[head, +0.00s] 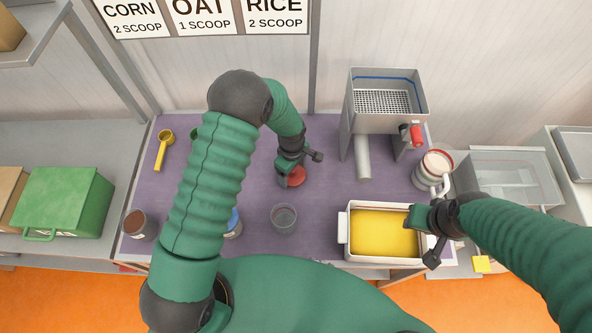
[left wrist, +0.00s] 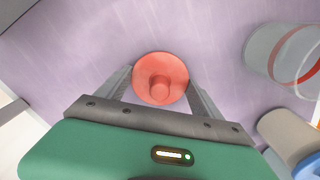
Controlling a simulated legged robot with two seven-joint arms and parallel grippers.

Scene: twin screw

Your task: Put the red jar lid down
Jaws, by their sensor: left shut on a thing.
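The red jar lid (head: 298,176) is a round disc with a raised knob, low over or on the purple mat (head: 330,190); I cannot tell whether it touches. In the left wrist view the lid (left wrist: 160,78) sits between the two fingers. My left gripper (head: 289,177) is shut on it, pointing down. An open clear glass jar (head: 284,220) stands on the mat just nearer to me; a clear jar with a red band (left wrist: 287,55) shows in the left wrist view. My right gripper (head: 424,222) is at the right end of a white bin; its fingers are partly hidden.
The white bin's rim (head: 345,228) surrounds yellow contents. A grey sieve machine (head: 390,120) stands at the back right, with white cups (head: 432,172) to its right. A yellow scoop (head: 161,150) and a brown-topped jar (head: 138,225) are at left. Mat around the lid is clear.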

